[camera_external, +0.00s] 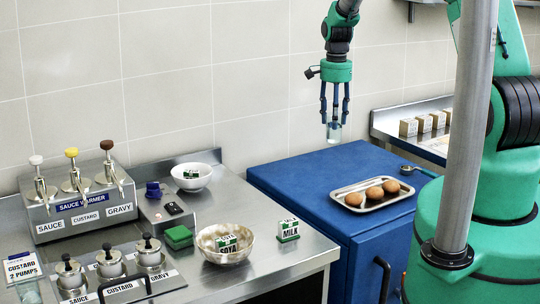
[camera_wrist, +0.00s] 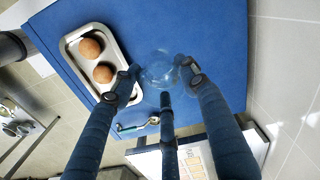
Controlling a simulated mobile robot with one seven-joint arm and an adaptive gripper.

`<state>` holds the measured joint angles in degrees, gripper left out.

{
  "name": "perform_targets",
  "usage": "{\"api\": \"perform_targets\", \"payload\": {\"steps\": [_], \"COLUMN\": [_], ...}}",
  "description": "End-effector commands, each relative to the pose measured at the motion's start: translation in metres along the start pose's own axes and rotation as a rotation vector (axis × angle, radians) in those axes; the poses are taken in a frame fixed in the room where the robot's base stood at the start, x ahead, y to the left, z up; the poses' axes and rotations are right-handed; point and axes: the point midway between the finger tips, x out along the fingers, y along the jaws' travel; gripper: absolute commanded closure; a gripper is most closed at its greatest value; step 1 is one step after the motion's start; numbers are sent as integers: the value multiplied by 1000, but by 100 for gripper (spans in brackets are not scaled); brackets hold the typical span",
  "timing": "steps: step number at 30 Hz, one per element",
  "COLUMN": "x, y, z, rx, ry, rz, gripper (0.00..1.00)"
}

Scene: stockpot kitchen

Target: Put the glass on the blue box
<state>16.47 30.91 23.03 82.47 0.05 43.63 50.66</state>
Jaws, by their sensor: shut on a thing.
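The blue box (camera_external: 300,180) is a large blue cabinet with a flat top, right of the steel counter; its top fills the middle of the wrist view (camera_wrist: 215,40). My gripper (camera_external: 335,112) points down over the back part of that top. It is shut on a clear glass (camera_external: 334,132), which also shows between the fingers (camera_wrist: 160,82) in the wrist view. The glass (camera_wrist: 158,66) looks upright.
A metal tray (camera_external: 340,194) with 3 brown round items and a green-handled scoop (camera_external: 418,171) lie on the blue top. The top's back left is clear.

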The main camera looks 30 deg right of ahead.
Motion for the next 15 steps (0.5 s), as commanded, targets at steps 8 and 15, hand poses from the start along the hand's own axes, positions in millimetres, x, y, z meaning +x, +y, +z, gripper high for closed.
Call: {"api": "perform_targets", "payload": {"steps": [8, 15], "x": [23, 24], "y": [-1, -1], "z": [0, 0], "rx": [-1, -1], "ry": [1, 2], "rz": [-2, -2], "gripper": [91, 91]}}
